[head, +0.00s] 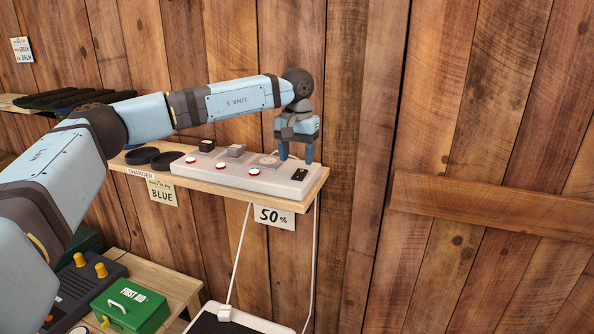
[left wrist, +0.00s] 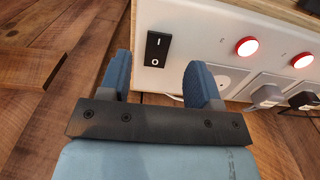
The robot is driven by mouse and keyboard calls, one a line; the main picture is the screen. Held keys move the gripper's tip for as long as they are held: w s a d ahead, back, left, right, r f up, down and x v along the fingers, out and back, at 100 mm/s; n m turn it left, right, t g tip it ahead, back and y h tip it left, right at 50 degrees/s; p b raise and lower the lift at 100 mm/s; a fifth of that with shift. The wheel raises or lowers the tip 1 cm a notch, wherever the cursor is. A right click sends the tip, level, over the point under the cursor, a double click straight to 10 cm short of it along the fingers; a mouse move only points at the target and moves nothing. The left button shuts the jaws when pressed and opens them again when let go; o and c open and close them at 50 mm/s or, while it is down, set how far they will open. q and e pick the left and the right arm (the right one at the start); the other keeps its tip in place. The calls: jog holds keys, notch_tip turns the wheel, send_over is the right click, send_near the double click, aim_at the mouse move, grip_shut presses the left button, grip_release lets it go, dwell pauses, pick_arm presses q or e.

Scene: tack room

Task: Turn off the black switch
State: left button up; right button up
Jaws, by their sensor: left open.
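The black switch (head: 299,174) is a small rocker at the right end of a white power strip (head: 262,182) on a wooden wall shelf. In the left wrist view the black switch (left wrist: 157,48) shows I and O marks, just beyond and between my fingertips. My left gripper (head: 296,153) hangs fingers down over the strip's right end, behind the switch in the head view. In the left wrist view the left gripper (left wrist: 160,75) is open with nothing between its blue fingers. I see no contact with the switch. My right gripper is not in view.
Red round buttons (left wrist: 246,47) and plugs (left wrist: 265,96) sit along the strip. Black rings (head: 142,156) lie at the shelf's left. Cables hang below the shelf (head: 312,188). A green first aid box (head: 130,308) stands lower left. A wooden rail (head: 480,208) crosses the right wall.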

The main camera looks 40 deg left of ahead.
aim_at(297, 178)
pick_arm(q)
jog(key=shift+f, duration=2.25)
jog(key=shift+c, duration=0.2)
